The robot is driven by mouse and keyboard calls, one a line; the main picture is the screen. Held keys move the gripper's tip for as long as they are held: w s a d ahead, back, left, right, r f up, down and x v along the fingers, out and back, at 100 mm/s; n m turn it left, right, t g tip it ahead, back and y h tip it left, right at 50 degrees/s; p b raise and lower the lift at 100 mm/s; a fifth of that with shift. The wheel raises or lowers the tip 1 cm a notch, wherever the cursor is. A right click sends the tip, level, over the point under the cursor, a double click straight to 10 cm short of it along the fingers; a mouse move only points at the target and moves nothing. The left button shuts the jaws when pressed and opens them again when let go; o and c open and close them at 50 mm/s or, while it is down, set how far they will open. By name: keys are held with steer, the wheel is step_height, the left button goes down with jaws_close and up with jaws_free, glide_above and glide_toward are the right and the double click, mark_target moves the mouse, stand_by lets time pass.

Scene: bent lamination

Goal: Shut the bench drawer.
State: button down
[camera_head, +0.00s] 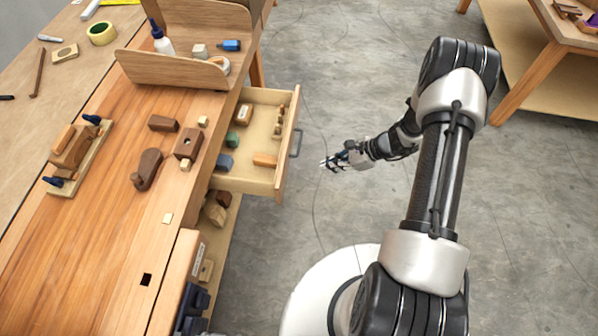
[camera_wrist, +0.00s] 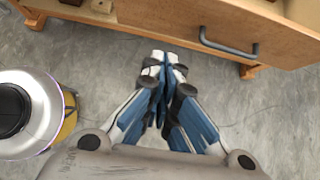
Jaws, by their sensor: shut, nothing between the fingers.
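The bench drawer (camera_head: 256,143) is pulled out from the right side of the wooden workbench (camera_head: 90,240). It holds several small blocks and tools. Its dark handle (camera_head: 296,143) is on the front panel, facing my arm. In the wrist view the drawer front (camera_wrist: 205,18) crosses the top, with the grey bar handle (camera_wrist: 228,46) right of centre. My gripper (camera_head: 324,164) is in front of the drawer, apart from it, to the right of the handle. In the wrist view its fingers (camera_wrist: 160,62) are together, with nothing between them.
On the bench top are a clamp jig (camera_head: 80,155), several wooden blocks and a curved wooden shelf piece (camera_head: 170,70) with a glue bottle (camera_head: 161,40). Below the drawer is a lower shelf with blocks. Another table (camera_head: 540,80) stands at the upper right. The floor between is clear.

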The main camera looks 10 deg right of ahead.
steer(key=a+r+b+x, duration=0.1)
steer(key=b+x, duration=0.2)
steer(key=x, duration=1)
steer(key=shift+w+a+r, duration=0.2)
steer(key=shift+a+r, duration=0.15)
